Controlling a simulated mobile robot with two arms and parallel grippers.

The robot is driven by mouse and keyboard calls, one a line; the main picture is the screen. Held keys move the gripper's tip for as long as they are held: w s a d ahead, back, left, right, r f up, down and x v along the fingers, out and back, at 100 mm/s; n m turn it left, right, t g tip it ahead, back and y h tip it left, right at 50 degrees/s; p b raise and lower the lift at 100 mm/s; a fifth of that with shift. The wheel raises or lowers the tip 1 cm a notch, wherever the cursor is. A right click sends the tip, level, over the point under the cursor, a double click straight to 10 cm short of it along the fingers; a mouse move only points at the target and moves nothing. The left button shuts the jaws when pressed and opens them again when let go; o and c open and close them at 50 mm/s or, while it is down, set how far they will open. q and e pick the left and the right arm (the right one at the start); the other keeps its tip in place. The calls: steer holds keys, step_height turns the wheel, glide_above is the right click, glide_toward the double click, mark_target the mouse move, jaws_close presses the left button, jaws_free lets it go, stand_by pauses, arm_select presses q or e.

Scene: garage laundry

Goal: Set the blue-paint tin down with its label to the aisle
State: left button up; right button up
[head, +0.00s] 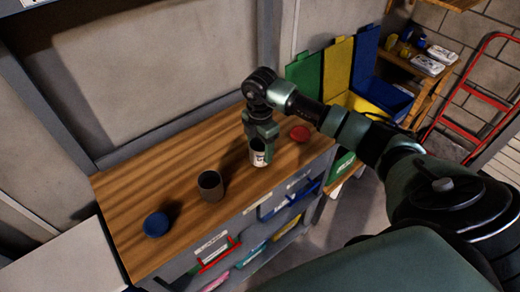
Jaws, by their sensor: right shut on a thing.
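My right gripper (260,138) points down over the wooden workbench (120,203) and is shut on a small tin (259,157). The tin is roughly upright, with a pale side and dark marks on it facing the bench's front edge and the camera. Its top is hidden by the gripper, and no blue shows on it. I cannot tell whether its base touches the bench. My left gripper is not in view.
A dark open cup (210,186) and a round blue object (156,224) stand left of the tin. A round red object (300,133) lies close on its right. Green, yellow and blue bins (382,98) stand beyond the bench's right end. A red hand truck (470,118) is at far right.

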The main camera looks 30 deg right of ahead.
steer(key=shift+f, duration=1)
steer(key=shift+f, duration=0.1)
steer(key=o, duration=1.7)
steer(key=shift+c, duration=0.2)
